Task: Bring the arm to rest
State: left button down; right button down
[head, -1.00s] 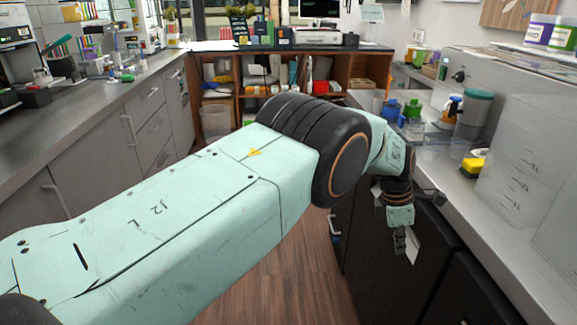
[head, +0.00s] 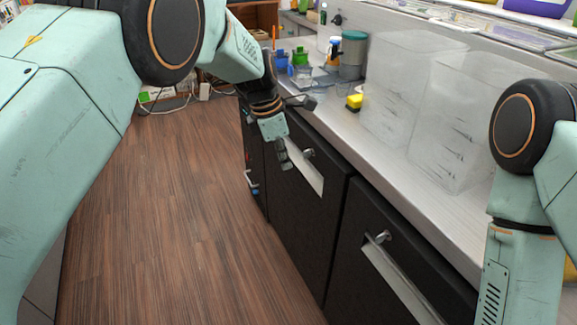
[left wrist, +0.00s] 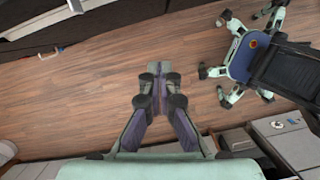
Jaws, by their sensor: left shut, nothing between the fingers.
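My left arm comes in from the left in the head view. Its gripper (head: 290,160) points downward in front of the dark drawer fronts, below the counter's edge. In the left wrist view the left gripper (left wrist: 159,80) is shut, with its fingers together and nothing between them, over the bare wooden floor. My right arm (head: 520,230) shows at the right edge of the head view. Its gripper is outside the picture.
The wooden floor (head: 170,220) is clear.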

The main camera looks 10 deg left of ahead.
pick_arm(q)
jog(key=w+a+f+m+t+y, duration=0.1)
jog(key=w+a+f+m+t, duration=0.15)
jog(key=a+f+m, duration=0.4)
jog(key=s+a+f+m+y+b, duration=0.1)
jog(key=s+a+f+m, duration=0.2)
jog(key=s+f+m, duration=0.25)
jog(key=s+a+f+m+y, duration=0.1)
jog(key=s+a+f+m, duration=0.25)
jog(key=s+f, duration=0.2)
jog(key=s+a+f+m+g+b, duration=0.1)
jog(key=s+f+m, duration=0.1)
jog(key=s, duration=0.9)
jog(key=s+f+m+g+b, duration=0.1)
jog(key=s+f, duration=0.2)
jog(key=s, duration=0.9)
jog(key=s+a+f+m+g+b, duration=0.1)
jog(key=s+f+m, duration=0.1)
jog(key=s, duration=1)
jog(key=shift+s+a+f+m, duration=0.25)
jog(key=shift+a+f+m, duration=0.1)
jog(key=shift+g, duration=0.25)
